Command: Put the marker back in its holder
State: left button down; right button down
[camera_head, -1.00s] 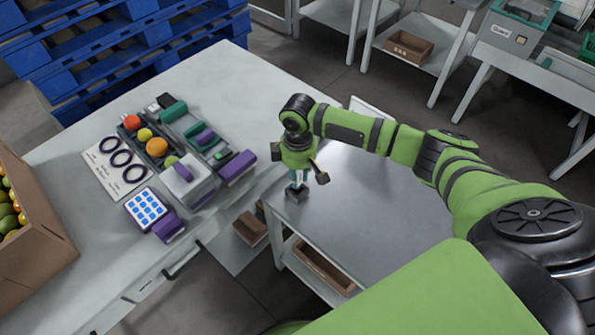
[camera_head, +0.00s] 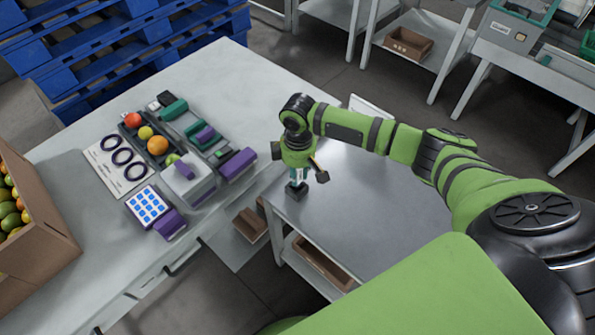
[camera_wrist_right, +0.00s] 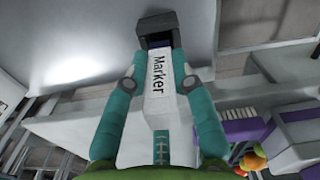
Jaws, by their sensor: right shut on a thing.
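The white marker (camera_wrist_right: 160,78), with "Marker" printed along its side, stands between the teal fingers of my right gripper (camera_wrist_right: 158,84). In the head view my right gripper (camera_head: 298,176) points down over the near-left corner of the grey metal table and is shut on the marker. A small dark block, the holder (camera_head: 297,190), is directly under the fingertips on that table. In the right wrist view the marker's dark far end meets the holder (camera_wrist_right: 158,22). How deep the marker sits in it is hidden. My left gripper is not in view.
A cardboard box of fruit (camera_head: 35,255) stands at far left. The metal table (camera_head: 380,215) is otherwise clear.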

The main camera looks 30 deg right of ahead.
jog(key=shift+f+b, duration=0.6)
jog(key=shift+f, duration=1.2)
dwell(0.4)
jog(key=c, duration=1)
grip_release()
jog(key=shift+c, duration=1.4)
notch_tip(320, 180, up, 7)
jog(key=p, duration=0.8)
jog(key=shift+r, duration=0.15)
